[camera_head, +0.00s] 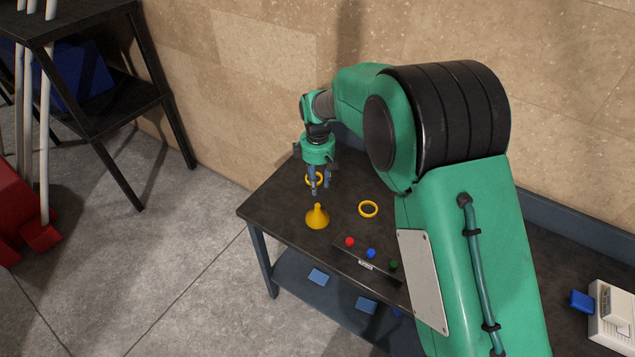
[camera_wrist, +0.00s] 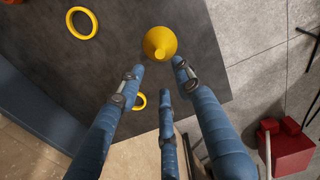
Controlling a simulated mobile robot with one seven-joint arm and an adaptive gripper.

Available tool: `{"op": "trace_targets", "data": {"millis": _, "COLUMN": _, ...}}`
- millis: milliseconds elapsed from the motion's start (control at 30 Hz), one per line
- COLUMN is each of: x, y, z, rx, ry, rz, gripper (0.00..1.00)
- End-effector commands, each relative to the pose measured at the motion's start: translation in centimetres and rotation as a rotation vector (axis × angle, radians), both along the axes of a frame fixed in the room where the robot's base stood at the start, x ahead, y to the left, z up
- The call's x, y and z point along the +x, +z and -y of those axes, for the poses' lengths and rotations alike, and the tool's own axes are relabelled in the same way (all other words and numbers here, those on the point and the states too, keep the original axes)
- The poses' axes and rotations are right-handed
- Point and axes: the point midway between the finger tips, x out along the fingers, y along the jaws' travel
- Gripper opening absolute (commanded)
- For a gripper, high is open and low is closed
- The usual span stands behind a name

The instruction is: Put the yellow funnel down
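The yellow funnel (camera_head: 317,218) stands on the dark table (camera_head: 270,205) near its left end, wide mouth down and spout up. In the wrist view the funnel (camera_wrist: 159,43) shows just beyond my fingertips, with its spout pointing toward the camera. My gripper (camera_head: 319,190) hangs above the table, behind the funnel in the head view. Its blue fingers (camera_wrist: 160,72) are spread apart with nothing between them, so it is open and empty. The funnel looks clear of the fingers.
A yellow ring (camera_head: 368,217) lies right of the funnel. Another yellow ring (camera_head: 308,181) lies behind my fingers. A panel with red (camera_head: 350,242), blue (camera_head: 371,253) and green buttons is at the front edge. A wall closes off the back.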

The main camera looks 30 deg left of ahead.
Motion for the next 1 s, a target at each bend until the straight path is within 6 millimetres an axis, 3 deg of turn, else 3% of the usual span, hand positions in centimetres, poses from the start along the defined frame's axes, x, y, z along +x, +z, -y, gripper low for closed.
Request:
{"op": "trace_targets", "data": {"millis": 500, "x": 0.0, "y": 0.0, "z": 0.0, "rx": 0.0, "ry": -0.001, "rz": 0.0, "gripper": 0.35}}
{"op": "trace_targets", "data": {"millis": 667, "x": 0.3, "y": 0.8, "z": 0.8, "rx": 0.004, "ry": -0.019, "rz": 0.003, "gripper": 0.35}}
{"op": "trace_targets", "data": {"millis": 867, "x": 1.5, "y": 4.3, "z": 3.9, "rx": 0.021, "ry": -0.098, "rz": 0.019, "gripper": 0.35}}
{"op": "trace_targets", "data": {"millis": 1000, "x": 2.5, "y": 8.0, "z": 7.8, "rx": 0.04, "ry": -0.191, "rz": 0.036, "gripper": 0.35}}
